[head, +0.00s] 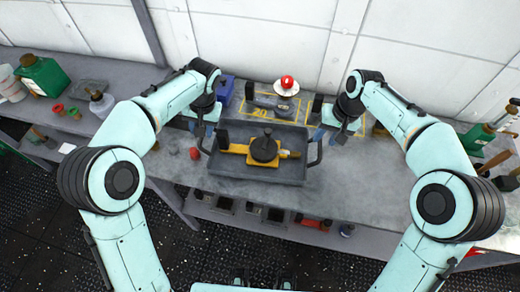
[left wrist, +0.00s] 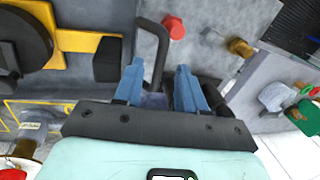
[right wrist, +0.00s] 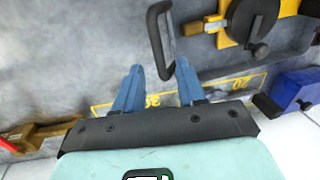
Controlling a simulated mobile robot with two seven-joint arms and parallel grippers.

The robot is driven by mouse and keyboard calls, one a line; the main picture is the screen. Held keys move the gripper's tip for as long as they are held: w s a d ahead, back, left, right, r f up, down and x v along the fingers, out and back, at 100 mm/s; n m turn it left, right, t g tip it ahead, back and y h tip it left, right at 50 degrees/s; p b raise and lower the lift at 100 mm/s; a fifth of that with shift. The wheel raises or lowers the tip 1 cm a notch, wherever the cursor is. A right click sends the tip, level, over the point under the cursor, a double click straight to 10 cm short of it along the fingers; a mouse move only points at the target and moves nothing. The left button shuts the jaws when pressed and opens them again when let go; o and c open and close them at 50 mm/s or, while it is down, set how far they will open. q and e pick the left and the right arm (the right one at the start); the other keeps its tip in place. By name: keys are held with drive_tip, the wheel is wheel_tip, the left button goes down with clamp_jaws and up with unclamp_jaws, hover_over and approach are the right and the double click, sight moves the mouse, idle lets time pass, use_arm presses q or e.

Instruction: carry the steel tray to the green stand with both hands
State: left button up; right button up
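The steel tray (head: 250,174), dark grey with a black loop handle at each end, rests on the grey workbench. It holds a yellow tool (head: 236,149) with a round black part (head: 264,149). My left gripper (head: 206,129) is open at the left handle; in the left wrist view this handle (left wrist: 163,45) reaches down between the parted blue fingers (left wrist: 157,78). My right gripper (head: 326,134) is open near the right handle; in the right wrist view that handle (right wrist: 154,35) lies just beyond and between the fingertips (right wrist: 159,68). I cannot identify a green stand.
A red dome on a white base (head: 287,86) and a blue box (head: 225,89) stand behind the tray. A red cap (head: 194,153) lies left of it. A green container (head: 45,77) stands far left. Bottles and tools crowd the right end. Bench between tray and right-end items is mostly clear.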

sight(320, 144)
use_arm(q)
drive_tip(key=shift+x, duration=2.7)
use_arm(e)
drive_tip(key=shift+a+f, duration=0.25)
drive_tip(key=shift+f, duration=1.1)
drive_tip(key=shift+a+f, duration=0.2)
drive_tip(key=shift+f, duration=1.1)
use_arm(q)
drive_tip(key=shift+c, duration=0.3)
use_arm(e)
drive_tip(key=shift+c, duration=0.3)
use_arm(q)
clamp_jaws()
use_arm(e)
clamp_jaws()
use_arm(q)
drive_tip(key=shift+r, duration=0.1)
use_arm(e)
drive_tip(key=shift+r, duration=0.1)
